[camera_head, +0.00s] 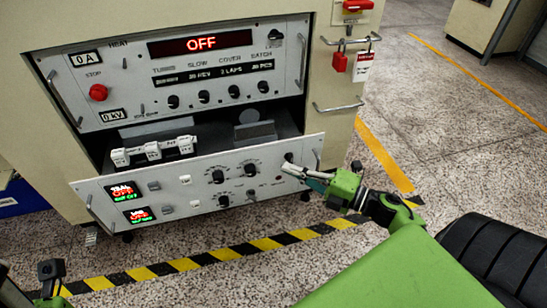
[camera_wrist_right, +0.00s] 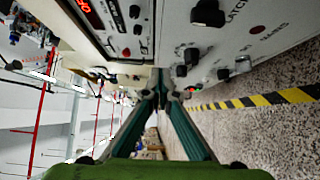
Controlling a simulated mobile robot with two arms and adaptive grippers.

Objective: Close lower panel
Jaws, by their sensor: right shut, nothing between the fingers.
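The lower panel (camera_head: 200,193) is a light grey drawer front with knobs, switches and two lit red-green displays. It stands out from the beige cabinet, and the open drawer bay with parts inside shows behind its top edge. The panel also shows in the right wrist view (camera_wrist_right: 215,40). My right gripper (camera_head: 291,168) is shut and empty, its tips at the right end of the panel near the handle there; I cannot tell whether they touch. In the right wrist view the fingers (camera_wrist_right: 160,88) meet at the tips. My left arm shows only partly at the lower left corner.
The upper panel (camera_head: 130,58) with an OFF display sits above the open bay. A red padlock (camera_head: 339,61) and tag hang from the cabinet's right side. A horizontal handle (camera_head: 339,107) juts out below them. Striped floor tape (camera_head: 215,254) runs in front; the floor beyond is clear.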

